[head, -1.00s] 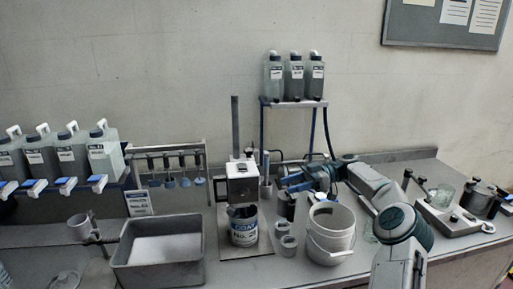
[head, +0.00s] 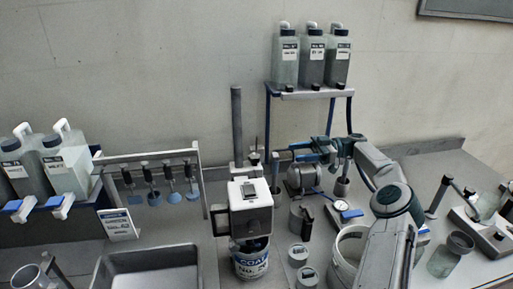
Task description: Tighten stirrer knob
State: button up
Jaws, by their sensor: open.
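The stirrer stands left of centre in the head view: a vertical grey post (head: 237,125) carries a white and black motor head (head: 250,208). A dark handle-like part (head: 219,212) sticks out on the left of the head. Small dark fittings (head: 254,158) show where the head meets the post; I cannot tell for sure which is the knob. A labelled can (head: 251,262) is below the head. My gripper (head: 289,153) is open, right of the post and behind the head, apart from the stirrer as far as I see. Its fingertips are small and unclear.
A white bucket (head: 348,244) and small cups (head: 298,254) stand right of the can. A motor-like device (head: 303,178) sits behind them. A shelf (head: 310,93) bears three bottles. A grey tub (head: 150,252) and a rack of paddles (head: 150,165) are at left.

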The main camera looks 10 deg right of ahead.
aim_at(254, 160)
jog(key=a+p, duration=0.2)
jog(key=a, duration=0.4)
jog(key=a+p, duration=0.3)
jog(key=a, duration=0.4)
jog(key=shift+s+a+r, duration=0.1)
jog(key=shift+s+a, duration=0.1)
jog(key=shift+a, duration=0.1)
jog(key=c, duration=1)
